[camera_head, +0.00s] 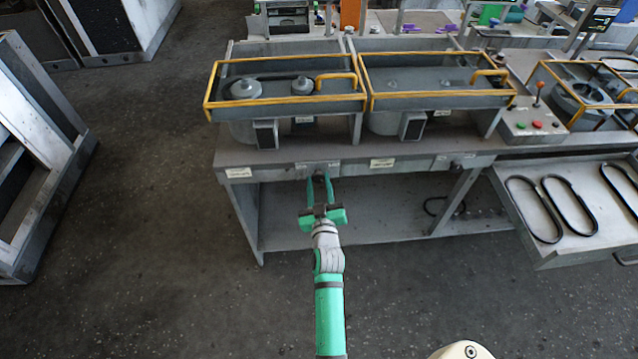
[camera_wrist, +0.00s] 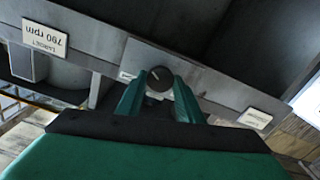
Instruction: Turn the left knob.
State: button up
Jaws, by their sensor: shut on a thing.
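The left knob (camera_wrist: 158,78) is a dark round dial with a pale mark on its face, on the front rail of the bench (camera_head: 260,171). In the wrist view it sits between the two green fingers of my gripper (camera_wrist: 160,88), which is shut on it. In the head view my gripper (camera_head: 320,182) reaches the rail from below and in front, and its fingertips mostly hide the left knob. A second dark knob (camera_head: 456,166) is farther right on the same rail, apart from my gripper.
Two yellow-framed guards (camera_head: 285,107) (camera_head: 437,95) stand on the bench top, with pulleys under the left one. An open drawer (camera_head: 550,245) with black belts sticks out at the right. A lower shelf (camera_head: 380,222) lies below my gripper. Floor is clear at the front left.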

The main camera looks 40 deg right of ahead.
jog(key=shift+m, duration=0.4)
jog(key=m, duration=0.4)
jog(key=shift+m, duration=0.4)
jog(key=m, duration=0.5)
jog(key=shift+m, duration=0.7)
jog(key=o, duration=1.1)
jog(key=shift+c, duration=0.2)
jog(key=v, duration=1.1)
